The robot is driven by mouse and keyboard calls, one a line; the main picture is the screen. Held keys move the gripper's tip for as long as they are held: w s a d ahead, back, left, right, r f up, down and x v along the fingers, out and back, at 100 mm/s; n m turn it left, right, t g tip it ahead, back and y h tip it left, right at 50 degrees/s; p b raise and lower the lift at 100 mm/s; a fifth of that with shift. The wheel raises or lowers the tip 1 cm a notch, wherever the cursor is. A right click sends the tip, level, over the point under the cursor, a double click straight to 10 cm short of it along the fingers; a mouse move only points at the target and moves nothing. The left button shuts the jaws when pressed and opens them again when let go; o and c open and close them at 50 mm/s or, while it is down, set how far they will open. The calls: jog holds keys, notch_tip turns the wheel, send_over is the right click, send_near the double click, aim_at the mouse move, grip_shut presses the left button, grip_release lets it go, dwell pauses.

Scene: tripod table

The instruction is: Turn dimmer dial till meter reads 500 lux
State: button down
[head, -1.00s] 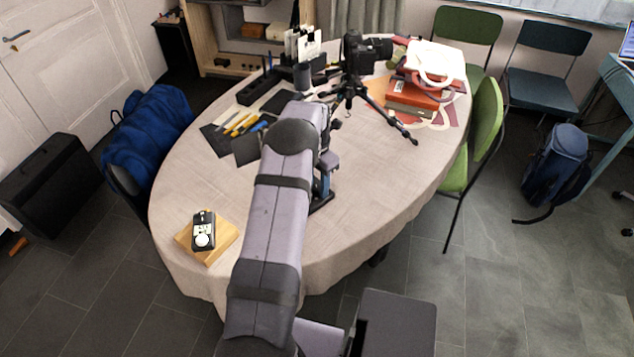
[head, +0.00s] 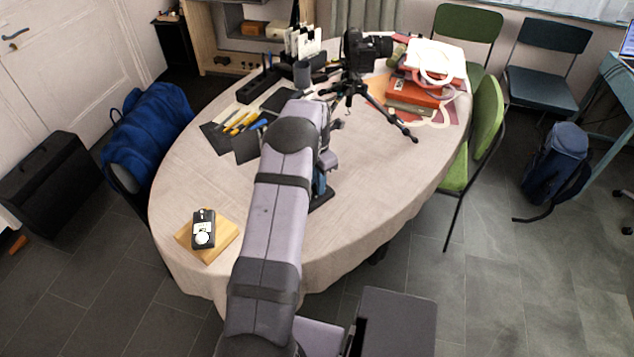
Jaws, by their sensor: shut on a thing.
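The light meter (head: 203,230) is a small black device with a white round sensor and a small display. It lies on a wooden block (head: 222,245) at the table's near left; its reading is too small to make out. My gripper (head: 320,186) points down at the middle of the table, mostly behind my arm, with only its right side showing. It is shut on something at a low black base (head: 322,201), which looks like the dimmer. The dial and my fingertips are hidden, so the dial's setting cannot be seen.
A camera on a black tripod (head: 352,88) stands at the back of the table. Red boxes and books (head: 415,92) are stacked at the back right. Pens on dark pads (head: 240,125) lie left of my arm. The tabletop between them and the meter is clear.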

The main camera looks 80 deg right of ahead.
jog(key=m, duration=0.4)
jog(key=shift+m+b, duration=0.3)
jog(key=shift+b, duration=0.05)
jog(key=shift+r, duration=0.1)
dwell(0.3)
jog(key=c, duration=1.5)
grip_release()
jog(key=shift+r+b, duration=0.85)
jog(key=shift+r, duration=2.8)
